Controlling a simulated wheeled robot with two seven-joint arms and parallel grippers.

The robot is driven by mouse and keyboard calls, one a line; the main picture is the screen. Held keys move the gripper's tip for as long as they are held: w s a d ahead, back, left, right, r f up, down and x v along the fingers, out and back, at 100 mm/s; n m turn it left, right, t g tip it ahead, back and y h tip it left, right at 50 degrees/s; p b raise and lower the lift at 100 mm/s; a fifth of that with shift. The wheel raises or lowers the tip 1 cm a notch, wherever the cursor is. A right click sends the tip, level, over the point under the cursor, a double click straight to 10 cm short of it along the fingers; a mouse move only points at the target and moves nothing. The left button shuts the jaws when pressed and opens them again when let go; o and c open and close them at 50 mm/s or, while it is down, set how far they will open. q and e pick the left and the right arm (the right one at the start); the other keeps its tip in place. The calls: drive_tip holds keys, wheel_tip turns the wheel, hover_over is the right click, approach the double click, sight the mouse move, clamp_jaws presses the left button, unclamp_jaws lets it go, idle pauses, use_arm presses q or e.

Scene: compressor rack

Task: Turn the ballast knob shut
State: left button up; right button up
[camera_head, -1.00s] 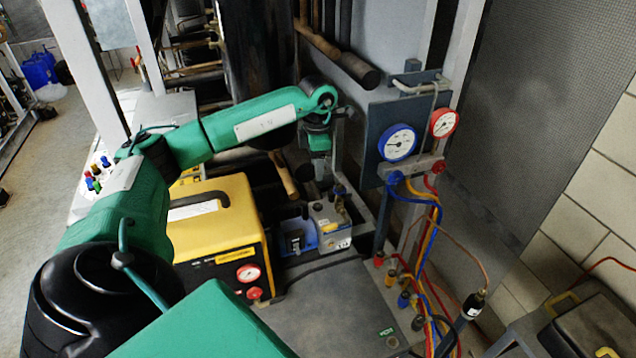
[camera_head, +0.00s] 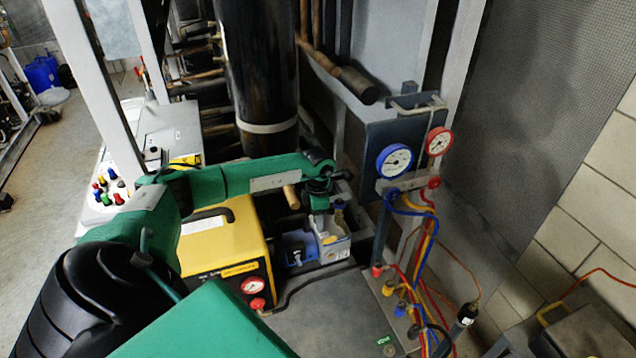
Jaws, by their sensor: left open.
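The small pump, with a grey body (camera_head: 334,251) and a blue motor end (camera_head: 298,250), stands behind the grey bench top, right of the yellow unit. Small fittings show on top of the pump; the ballast knob cannot be told apart, as my gripper covers part of the pump's top. My left arm reaches across from the left and bends down. My left gripper (camera_head: 324,222) points down, open, right over or at the pump's top. Whether it touches or surrounds the knob cannot be told. My right gripper is not in view.
A yellow unit (camera_head: 222,250) with a red gauge stands left of the pump. A panel with a blue gauge (camera_head: 394,161) and a red gauge (camera_head: 439,142), with coloured hoses (camera_head: 427,235), stands to the right. A black tank (camera_head: 262,80) rises behind. The bench top (camera_head: 330,315) is mostly clear.

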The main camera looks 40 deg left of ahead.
use_arm(q)
drive_tip(key=c, duration=1)
drive_tip(key=m+b, duration=0.1)
drive_tip(key=b, duration=0.1)
drive_tip(key=m+b, duration=0.2)
drive_tip(key=b, duration=0.1)
drive_tip(key=shift+f+m+b, duration=0.2)
drive_tip(key=shift+m+b, duration=0.1)
drive_tip(key=shift+r+m+b, duration=0.25)
drive_tip(key=shift+m+b, duration=0.15)
drive_tip(key=shift+m, duration=0.2)
drive_tip(key=o, duration=1)
drive_tip(key=shift+r, duration=0.1)
